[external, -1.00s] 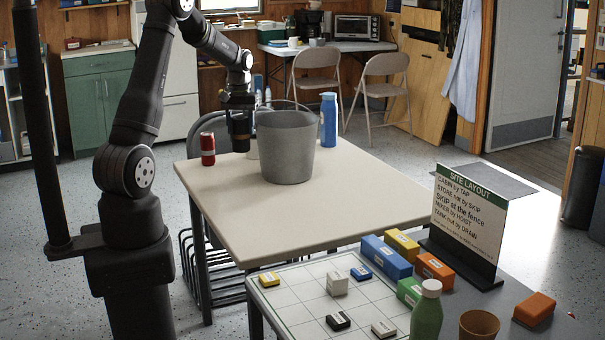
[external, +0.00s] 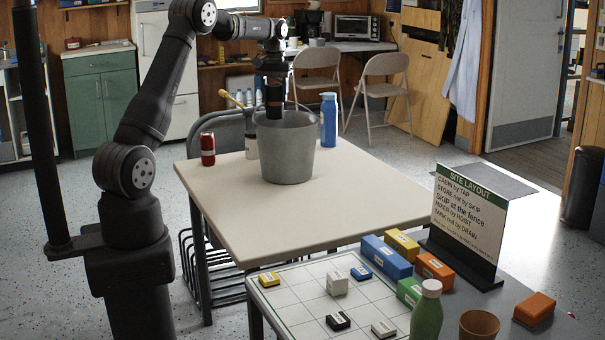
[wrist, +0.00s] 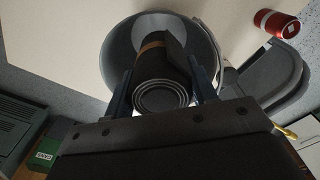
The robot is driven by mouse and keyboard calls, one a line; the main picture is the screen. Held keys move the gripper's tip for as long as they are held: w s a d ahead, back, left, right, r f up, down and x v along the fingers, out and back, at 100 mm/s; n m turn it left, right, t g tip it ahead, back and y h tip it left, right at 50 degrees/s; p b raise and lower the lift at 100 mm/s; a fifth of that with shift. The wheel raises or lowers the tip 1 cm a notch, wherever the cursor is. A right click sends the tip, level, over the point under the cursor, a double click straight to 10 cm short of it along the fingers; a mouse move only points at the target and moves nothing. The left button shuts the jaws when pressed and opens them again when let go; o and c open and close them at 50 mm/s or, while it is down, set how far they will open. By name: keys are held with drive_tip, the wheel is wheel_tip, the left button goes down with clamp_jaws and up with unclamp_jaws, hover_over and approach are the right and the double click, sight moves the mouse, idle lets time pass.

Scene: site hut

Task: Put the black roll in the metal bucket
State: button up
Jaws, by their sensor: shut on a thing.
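The metal bucket (external: 287,150) stands upright on the beige table, grey with a raised handle. My gripper (external: 273,80) is over the bucket, pointing down, shut on the black roll (external: 273,95). The roll is dark with a tan band and hangs roughly upright, its lower end at the level of the bucket's mouth in the external view. In the wrist view, the coiled end of the roll (wrist: 160,97) shows between the two fingers, with the bucket's round wall (wrist: 118,48) behind it. I cannot tell how far the lower end is inside the rim.
A red can (external: 207,149) stands left of the bucket and a blue bottle (external: 329,124) to its right. The front of the beige table (external: 300,220) is clear. A sign (external: 466,220) and small blocks occupy the nearer table.

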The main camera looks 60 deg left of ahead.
sight(280, 143)
drive_tip(key=w, duration=0.2)
drive_tip(key=shift+w+f, duration=0.1)
drive_tip(key=shift+w, duration=0.2)
wheel_tip(280, 143, down, 21)
drive_tip(key=shift+s+f, duration=0.1)
drive_tip(key=o, duration=1)
drive_tip(key=shift+f, duration=0.1)
drive_tip(key=shift+o, duration=0.2)
wheel_tip(280, 143, up, 12)
drive_tip(key=shift+r, duration=0.2)
drive_tip(key=shift+f, duration=0.1)
drive_tip(key=shift+f, duration=4.3)
drive_tip(key=shift+f, duration=0.1)
